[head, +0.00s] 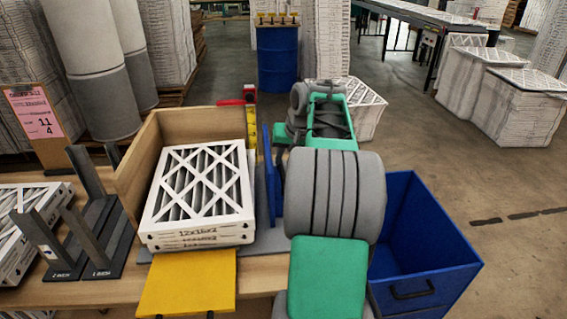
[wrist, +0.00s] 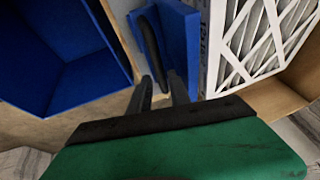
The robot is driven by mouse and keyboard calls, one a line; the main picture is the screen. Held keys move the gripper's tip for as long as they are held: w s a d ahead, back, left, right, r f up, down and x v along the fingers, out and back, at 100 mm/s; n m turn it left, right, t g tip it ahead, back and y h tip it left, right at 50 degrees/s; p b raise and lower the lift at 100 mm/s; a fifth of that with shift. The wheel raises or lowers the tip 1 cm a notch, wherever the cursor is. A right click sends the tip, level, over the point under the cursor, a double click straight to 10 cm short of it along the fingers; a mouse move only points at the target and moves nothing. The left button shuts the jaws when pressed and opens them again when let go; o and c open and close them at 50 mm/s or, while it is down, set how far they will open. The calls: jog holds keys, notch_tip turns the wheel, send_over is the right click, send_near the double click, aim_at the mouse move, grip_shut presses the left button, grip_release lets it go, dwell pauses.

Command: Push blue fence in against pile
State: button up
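The pile of boxed filters (head: 198,195) lies stacked in a wooden corner frame, white with a lattice top; it also shows in the wrist view (wrist: 255,45). The blue fence (head: 268,170) stands upright along the pile's right side, with a narrow gap between them in the head view. In the wrist view the fence (wrist: 180,40) has a dark upright handle (wrist: 149,45) on the side away from the pile. My gripper (wrist: 160,78) has its fingers close on either side of the handle's near end and looks shut on it. In the head view my arm hides the gripper.
A blue bin (head: 425,235) stands right of the table, close to my arm. A yellow plate (head: 188,283) lies in front of the pile. The wooden frame (head: 200,125) closes the back and left. Grey uprights (head: 85,225) and another filter stack (head: 25,215) are at left.

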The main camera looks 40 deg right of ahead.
jog(key=shift+x, duration=1.25)
grip_shut()
jog(key=shift+s, duration=0.1)
dwell(0.3)
